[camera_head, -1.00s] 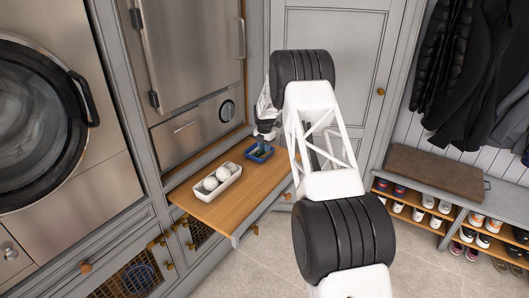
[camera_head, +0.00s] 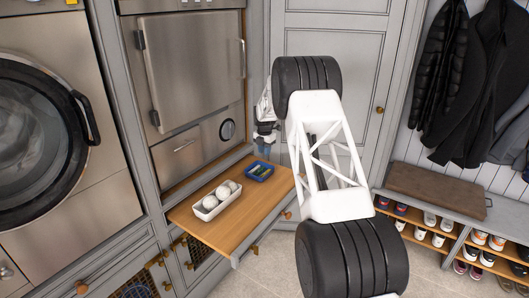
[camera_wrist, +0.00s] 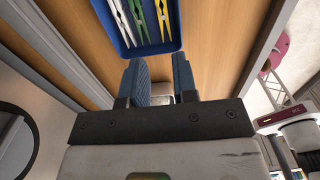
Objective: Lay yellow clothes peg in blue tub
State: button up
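The blue tub (camera_head: 268,178) sits on the wooden pull-out shelf, and its near end shows at the top of the wrist view (camera_wrist: 126,50). A yellow peg (camera_wrist: 163,18), a green peg (camera_wrist: 138,20) and a pale peg (camera_wrist: 119,22) lie side by side inside it in the wrist view. My gripper (camera_wrist: 161,70) is just outside the tub's edge in that view, its two blue-padded fingers apart. I see no peg between them. In the head view my gripper (camera_head: 264,150) is small, above and behind the tub, with its fingertips unclear.
A white tray (camera_head: 209,215) holding several pale balls stands left of the tub on the wooden shelf (camera_head: 241,217). The shelf's front right area is clear. Steel appliances stand at left, with a grey cabinet door behind. A low shoe bench (camera_head: 440,190) stands at right.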

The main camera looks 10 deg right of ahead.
jog(key=shift+r, duration=0.1)
dwell(0.3)
jog(key=s+a+r+m+t, duration=0.1)
jog(key=s+r+m, duration=0.6)
jog(key=s+r, duration=0.85)
jog(key=s+a+r+m, duration=0.1)
jog(key=s+r+m, duration=0.5)
jog(key=s+r, duration=1)
jog(key=s+f+m, duration=0.2)
jog(key=s+m, duration=0.2)
jog(key=s, duration=1.1)
jog(key=s+a+f+m+t, duration=0.1)
jog(key=s+m, duration=0.4)
jog(key=s, duration=1.1)
jog(key=s+f+m, duration=0.3)
jog(key=s+m, duration=0.2)
jog(key=s, duration=1)
jog(key=shift+s+a+t, duration=0.25)
jog(key=shift+a+t, duration=0.05)
